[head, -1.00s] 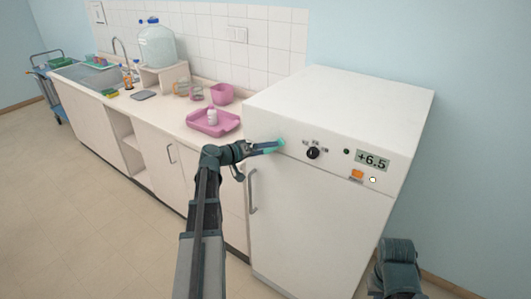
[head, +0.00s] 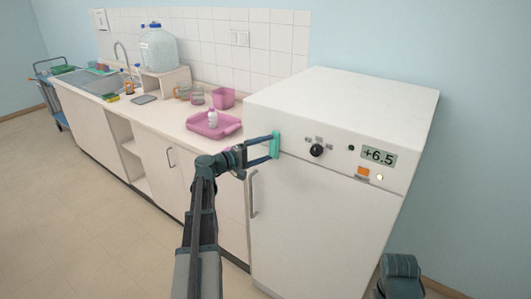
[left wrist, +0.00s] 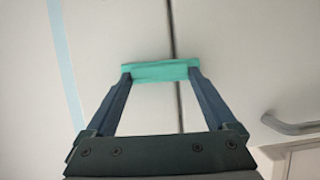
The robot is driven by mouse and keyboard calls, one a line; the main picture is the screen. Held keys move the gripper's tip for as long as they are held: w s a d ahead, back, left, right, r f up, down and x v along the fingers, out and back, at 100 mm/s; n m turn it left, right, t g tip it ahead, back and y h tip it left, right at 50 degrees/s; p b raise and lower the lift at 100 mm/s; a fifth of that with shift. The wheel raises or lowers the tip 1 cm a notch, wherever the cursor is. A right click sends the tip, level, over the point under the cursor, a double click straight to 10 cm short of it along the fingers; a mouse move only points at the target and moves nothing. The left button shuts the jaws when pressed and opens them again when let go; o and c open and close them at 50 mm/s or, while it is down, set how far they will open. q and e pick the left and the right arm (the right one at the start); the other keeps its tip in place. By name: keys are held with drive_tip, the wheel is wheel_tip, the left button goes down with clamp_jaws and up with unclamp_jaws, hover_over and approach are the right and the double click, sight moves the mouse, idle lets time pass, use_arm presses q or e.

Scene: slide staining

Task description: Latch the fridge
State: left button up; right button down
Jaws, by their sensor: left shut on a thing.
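The white fridge (head: 320,215) stands at the right of the counter, its door flush with the panel above. A teal latch (head: 276,145) stands upright at the fridge's upper left front, across the seam between panel and door. My left gripper (head: 275,147) is shut on the latch at the fridge front. In the left wrist view, the teal latch (left wrist: 160,71) spans between the two fingertips and crosses the dark seam.
The fridge door handle (head: 253,195) is below the latch. A dark knob (head: 317,150) and a display (head: 378,156) reading +6.5 are on the panel.

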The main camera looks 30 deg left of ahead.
use_arm(q)
drive_tip(key=shift+n, duration=0.3)
idle(0.4)
drive_tip(key=o, duration=1.1)
drive_tip(key=shift+c, duration=0.2)
drive_tip(key=shift+s, duration=0.15)
drive_tip(key=v, duration=1.3)
drive_tip(key=shift+s+a+f, duration=0.2)
drive_tip(key=shift+s+f, duration=0.05)
drive_tip(key=d+f+m+g+h, duration=0.1)
drive_tip(key=d+f+m+g, duration=0.5)
drive_tip(key=d, duration=0.9)
drive_tip(key=d+f+m+g, duration=0.2)
drive_tip(key=d+f+g, duration=0.45)
drive_tip(key=d, duration=0.85)
drive_tip(key=s+d+f+m+g+y, duration=0.1)
drive_tip(key=s+d+f+m+y, duration=0.3)
drive_tip(key=s+d, duration=0.3)
drive_tip(key=s+d+f+m+g+y, duration=0.2)
drive_tip(key=s+d+f+m+y, duration=0.2)
drive_tip(key=s+d+f+y, duration=0.1)
drive_tip(key=s+d+y, duration=0.1)
drive_tip(key=s+d, duration=0.1)
drive_tip(key=shift+s+d+f+m, duration=0.2)
drive_tip(key=shift+d+m, duration=0.1)
